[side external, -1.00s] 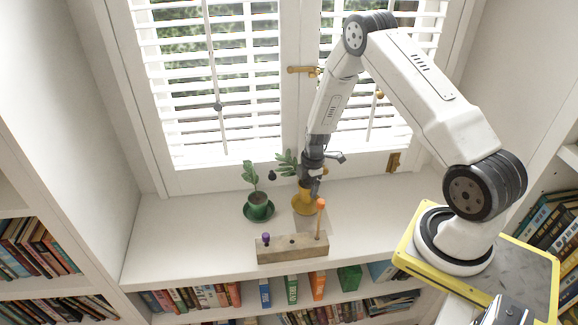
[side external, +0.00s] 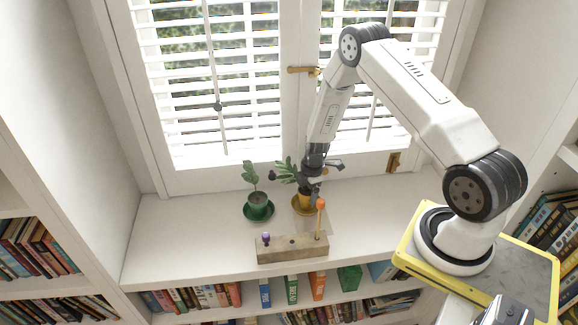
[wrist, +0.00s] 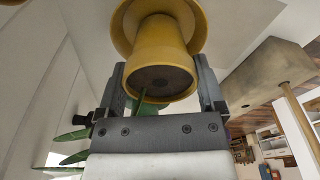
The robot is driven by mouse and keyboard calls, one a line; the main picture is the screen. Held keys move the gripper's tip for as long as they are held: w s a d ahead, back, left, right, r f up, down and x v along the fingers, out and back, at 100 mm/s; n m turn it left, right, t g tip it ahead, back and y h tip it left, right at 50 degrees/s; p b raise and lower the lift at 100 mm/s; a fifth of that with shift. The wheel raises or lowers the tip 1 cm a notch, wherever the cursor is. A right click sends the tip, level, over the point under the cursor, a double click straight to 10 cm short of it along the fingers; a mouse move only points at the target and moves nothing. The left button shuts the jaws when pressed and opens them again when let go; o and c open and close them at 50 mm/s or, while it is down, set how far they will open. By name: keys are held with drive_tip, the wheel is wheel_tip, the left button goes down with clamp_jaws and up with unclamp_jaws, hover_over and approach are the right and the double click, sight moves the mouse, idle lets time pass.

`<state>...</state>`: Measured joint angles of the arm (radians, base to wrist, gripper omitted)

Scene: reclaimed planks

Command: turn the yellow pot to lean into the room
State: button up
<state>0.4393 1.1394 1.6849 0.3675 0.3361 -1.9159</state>
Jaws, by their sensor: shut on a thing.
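The yellow pot (side external: 301,203) stands in its yellow saucer on the white sill, at the foot of the window. Its green plant (side external: 286,172) leans out to the left in the side view. My gripper (side external: 308,190) reaches down to the pot from above. In the wrist view, my gripper's fingers (wrist: 163,88) are on either side of the yellow pot (wrist: 160,55), shut on it near the rim. Dark soil shows inside the pot, and green leaves hang to the lower left. Part of the pot is hidden by the gripper in the side view.
A green pot (side external: 258,206) with a plant stands to the left on the sill. In front lies a wooden block (side external: 290,249) with a purple knob (side external: 266,238) and an upright orange-topped stick (side external: 319,218) close to my gripper. The sill's left end is clear.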

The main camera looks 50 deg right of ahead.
drive_tip(key=shift+f, duration=0.1)
drive_tip(key=o, duration=1.3)
drive_tip(key=shift+s+d+r, duration=0.1)
drive_tip(key=shift+d+r, duration=0.1)
drive_tip(key=shift+r, duration=1.75)
drive_tip(key=shift+s+d+r, duration=0.1)
drive_tip(key=shift+d+r, duration=0.1)
drive_tip(key=shift+r, duration=1.7)
drive_tip(key=shift+r, duration=0.1)
drive_tip(key=s+a+r+m+t, duration=0.1)
drive_tip(key=s+a+r+m, duration=0.5)
drive_tip(key=a+r, duration=0.2)
drive_tip(key=s+a+r+m+t+h, duration=0.1)
drive_tip(key=s+a+r+m, duration=0.4)
drive_tip(key=a+r+m, duration=0.2)
wheel_tip(320, 180, up, 3)
drive_tip(key=shift+s+a+r, duration=0.1)
drive_tip(key=shift+s+a, duration=0.25)
drive_tip(key=shift+a, duration=0.85)
